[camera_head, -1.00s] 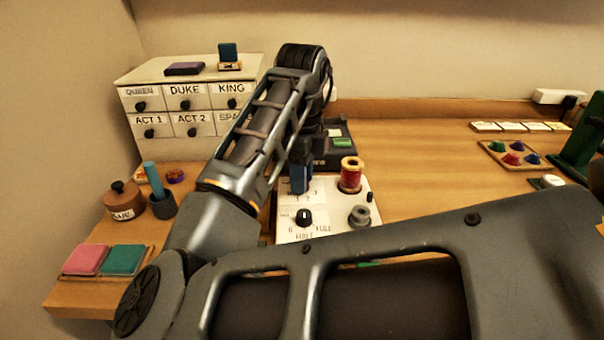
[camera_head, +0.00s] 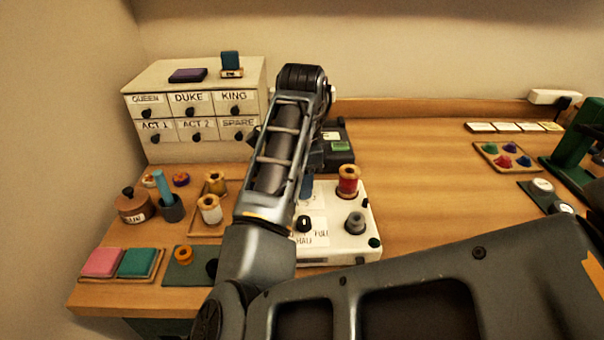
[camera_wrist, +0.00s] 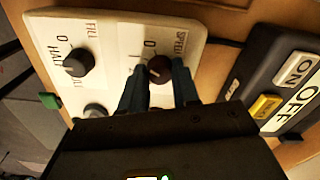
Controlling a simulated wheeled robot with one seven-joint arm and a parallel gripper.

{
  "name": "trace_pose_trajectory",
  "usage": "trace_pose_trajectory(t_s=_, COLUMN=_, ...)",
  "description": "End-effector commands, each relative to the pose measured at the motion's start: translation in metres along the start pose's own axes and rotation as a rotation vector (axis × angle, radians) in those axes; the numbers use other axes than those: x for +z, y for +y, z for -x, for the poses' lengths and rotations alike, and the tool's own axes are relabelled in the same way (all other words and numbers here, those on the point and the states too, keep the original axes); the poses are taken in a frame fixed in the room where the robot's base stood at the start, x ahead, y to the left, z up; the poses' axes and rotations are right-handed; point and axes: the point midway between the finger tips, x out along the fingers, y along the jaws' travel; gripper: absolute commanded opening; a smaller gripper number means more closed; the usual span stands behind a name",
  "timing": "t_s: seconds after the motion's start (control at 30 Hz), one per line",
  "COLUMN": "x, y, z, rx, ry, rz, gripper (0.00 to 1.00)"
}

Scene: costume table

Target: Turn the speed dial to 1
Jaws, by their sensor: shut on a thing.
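The speed dial (camera_wrist: 159,68) is a small dark brown round knob on a white panel (camera_wrist: 125,22), beside the printed word SPEED and a 0 mark. In the wrist view my gripper (camera_wrist: 160,80) has its two dark fingers on either side of the dial, shut on it. The dial's pointer is too small to read surely, so I cannot tell its setting. In the head view the speed dial is hidden by my arm; the white panel (camera_head: 345,203) shows below and right of it.
A second black knob (camera_wrist: 77,62), marked FULL, HALF and 0, sits on the same panel. A red thread spool (camera_head: 348,182) and a grey post (camera_head: 354,223) stand there too. A dark ON/OFF box (camera_wrist: 284,82) is close by. Open table lies to the right.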

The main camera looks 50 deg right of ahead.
Motion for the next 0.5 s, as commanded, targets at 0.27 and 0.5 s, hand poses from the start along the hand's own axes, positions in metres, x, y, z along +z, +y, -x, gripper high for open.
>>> trace_pose_trajectory(t_s=0.27, x=0.0006, y=-0.0003, z=0.0019, rx=-0.001, ry=0.0, rz=0.087, gripper=0.0)
trace_pose_trajectory(t_s=0.5, x=0.0009, y=-0.0006, z=0.0012, rx=-0.003, ry=-0.001, rz=0.103, gripper=0.0)
